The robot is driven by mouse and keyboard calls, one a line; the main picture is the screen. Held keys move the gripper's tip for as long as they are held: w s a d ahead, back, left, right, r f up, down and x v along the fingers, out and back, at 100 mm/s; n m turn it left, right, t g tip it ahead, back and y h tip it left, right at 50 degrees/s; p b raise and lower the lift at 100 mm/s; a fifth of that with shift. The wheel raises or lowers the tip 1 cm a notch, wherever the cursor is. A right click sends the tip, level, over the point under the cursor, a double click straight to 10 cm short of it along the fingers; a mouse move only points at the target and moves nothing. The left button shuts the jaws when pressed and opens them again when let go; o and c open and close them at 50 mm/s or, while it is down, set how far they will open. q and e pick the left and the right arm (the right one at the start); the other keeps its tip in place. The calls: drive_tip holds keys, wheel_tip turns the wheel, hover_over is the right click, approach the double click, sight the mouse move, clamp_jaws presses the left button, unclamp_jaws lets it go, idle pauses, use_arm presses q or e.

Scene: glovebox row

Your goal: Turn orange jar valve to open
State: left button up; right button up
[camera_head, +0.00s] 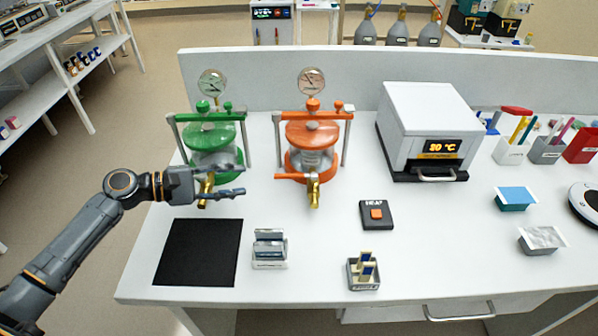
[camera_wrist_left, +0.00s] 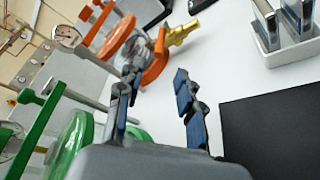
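The orange jar (camera_head: 312,142) stands on the white bench with a pressure gauge on top. Its brass valve (camera_head: 313,188) sticks out at the front. In the left wrist view the orange jar (camera_wrist_left: 155,68) lies beyond the fingertips, with its brass valve (camera_wrist_left: 182,33) pointing up and right. My left gripper (camera_head: 241,180) is in front of the green jar, left of the orange valve and apart from it. My right gripper is in neither view.
The green jar (camera_head: 212,138) stands close behind my left gripper, its brass valve (camera_head: 206,187) partly hidden by it. A black mat (camera_head: 198,252), a slide holder (camera_head: 269,262) and a button box (camera_head: 376,214) lie in front.

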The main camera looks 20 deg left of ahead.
sight(278, 177)
use_arm(q)
drive_tip(key=p+x, duration=0.1)
drive_tip(key=x, duration=0.2)
drive_tip(key=p+x, duration=0.1)
drive_tip(key=x, duration=0.1)
drive_tip(key=shift+w+d+r, duration=0.1)
drive_tip(key=shift+w+d, duration=0.15)
drive_tip(key=shift+d, duration=0.05)
drive_tip(key=p+x, duration=0.1)
drive_tip(key=x, duration=0.5)
drive_tip(key=shift+w+d+f, duration=0.2)
drive_tip(key=shift+d+f, duration=0.05)
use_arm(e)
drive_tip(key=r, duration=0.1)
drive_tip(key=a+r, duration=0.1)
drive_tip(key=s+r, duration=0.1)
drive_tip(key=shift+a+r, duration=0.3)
use_arm(q)
clamp_jaws()
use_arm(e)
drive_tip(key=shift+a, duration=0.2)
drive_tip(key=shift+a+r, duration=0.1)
